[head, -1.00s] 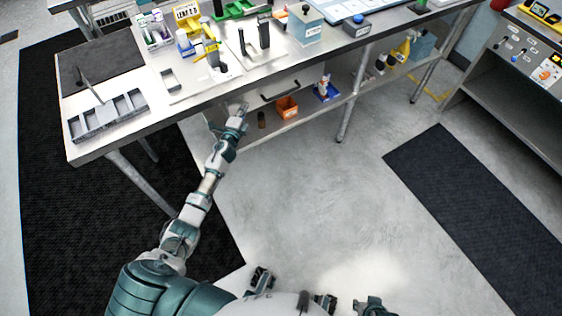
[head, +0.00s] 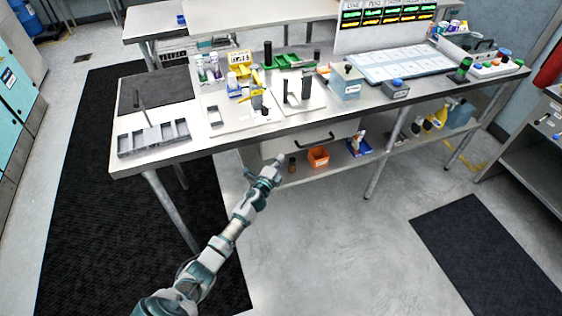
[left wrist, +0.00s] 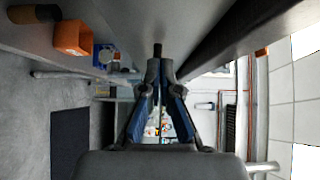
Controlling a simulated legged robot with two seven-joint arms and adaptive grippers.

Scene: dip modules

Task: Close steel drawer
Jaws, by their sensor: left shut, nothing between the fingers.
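The steel drawer (head: 345,130) shows as a pale front just under the workbench's front edge, with a dark bar handle (head: 303,144). I cannot tell from here how far it stands out. My left gripper (head: 274,165) is shut and empty, low at the left end of the drawer front. I cannot tell whether it touches it. In the left wrist view the closed fingers (left wrist: 158,62) point away from the camera, with broad grey surfaces close above them. The handle is not clearly seen there. My right gripper is not in view.
The workbench (head: 135,150) carries a grey compartment tray (head: 153,139) and several tools. On the lower shelf stand an orange bin (head: 318,157), a dark cylinder (head: 292,164) and a blue bin (head: 360,148). A bench leg (head: 385,153) stands to the right.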

